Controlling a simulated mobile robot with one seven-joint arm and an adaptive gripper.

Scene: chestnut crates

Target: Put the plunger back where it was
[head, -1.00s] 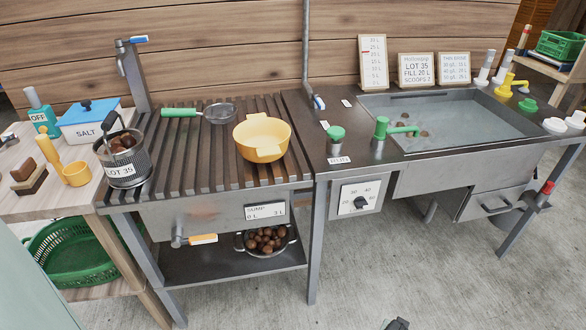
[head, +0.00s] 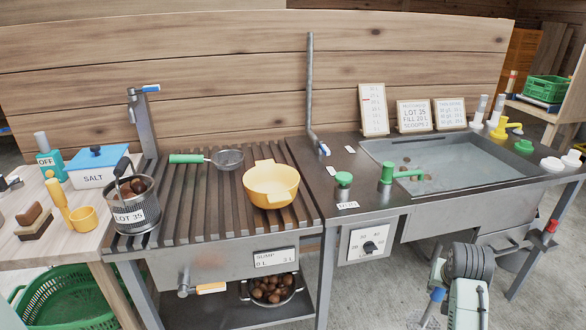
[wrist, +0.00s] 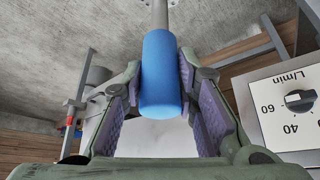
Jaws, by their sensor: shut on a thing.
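My gripper (wrist: 162,95) is shut on a blue cylindrical handle (wrist: 160,75) with a grey metal rod (wrist: 160,14) at its end. This looks like the plunger, but its far end is outside the wrist view. In the head view the blue handle (head: 438,295) shows small at the lower right, beside my arm and in front of the sink unit.
The sink (head: 450,160) holds water and a few chestnuts. Green knobs (head: 343,180) and a dial panel (head: 368,241) are at its left. Concrete floor lies in front.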

